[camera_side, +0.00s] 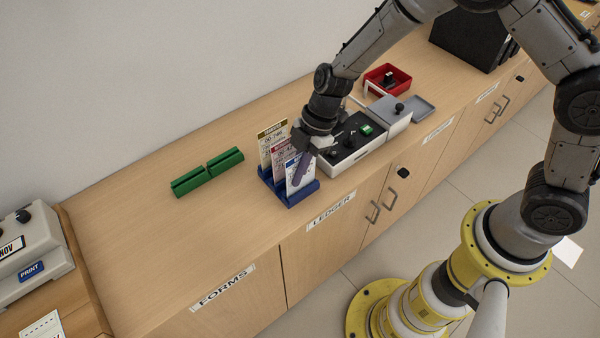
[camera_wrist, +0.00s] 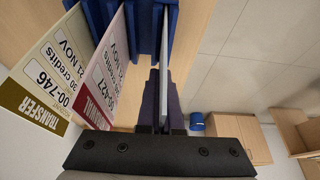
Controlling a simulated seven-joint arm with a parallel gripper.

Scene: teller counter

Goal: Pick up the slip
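Three upright slips stand in a blue holder (camera_side: 290,197) on the counter. The TRANSFER slip (camera_side: 270,141) has an olive header, and it also shows in the wrist view (camera_wrist: 45,55). The middle slip (camera_wrist: 108,70) has a maroon header. The front slip (camera_side: 301,174) is white with blue and appears edge-on in the wrist view (camera_wrist: 164,55). My gripper (camera_side: 300,168) points down at the front slip. Its dark fingers (camera_wrist: 163,98) lie close on both faces of this slip, shut on it. The slip's lower end is in the holder.
A black-and-white tray unit (camera_side: 356,150) stands close on the right, with a red bin (camera_side: 387,78) behind. A printer-like machine (camera_side: 30,255) is at far left. The counter's front left is clear.

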